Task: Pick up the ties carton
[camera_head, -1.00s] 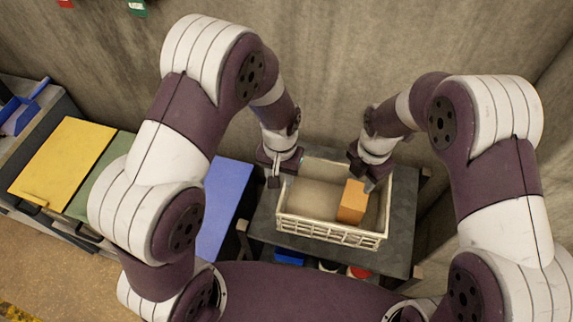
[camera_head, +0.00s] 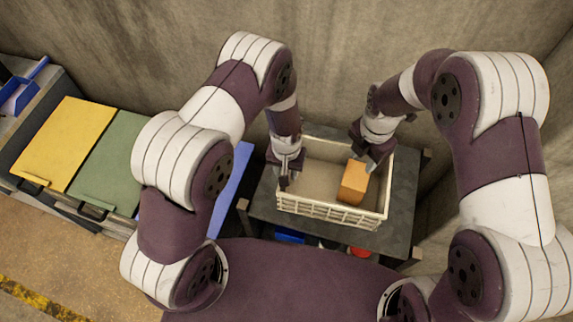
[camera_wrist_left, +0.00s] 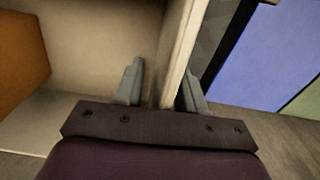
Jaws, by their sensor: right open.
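The orange carton (camera_head: 353,182), which I take to be the ties carton, stands in the right part of a cream crate (camera_head: 330,217). It also shows at the left edge of the left wrist view (camera_wrist_left: 22,65). My right gripper (camera_head: 372,163) is open at the crate's right side, close to the carton's upper right; contact cannot be made out. My left gripper (camera_head: 287,178) is at the crate's left wall. In the left wrist view its fingers (camera_wrist_left: 162,88) are apart, one on each side of that wall (camera_wrist_left: 178,50), with a gap on the inner side.
The crate sits on a dark table (camera_head: 402,200) against a concrete wall. Yellow (camera_head: 65,143), green (camera_head: 110,160) and blue (camera_head: 232,190) lidded bins stand to the left. A red item (camera_head: 360,252) shows below the table's front edge.

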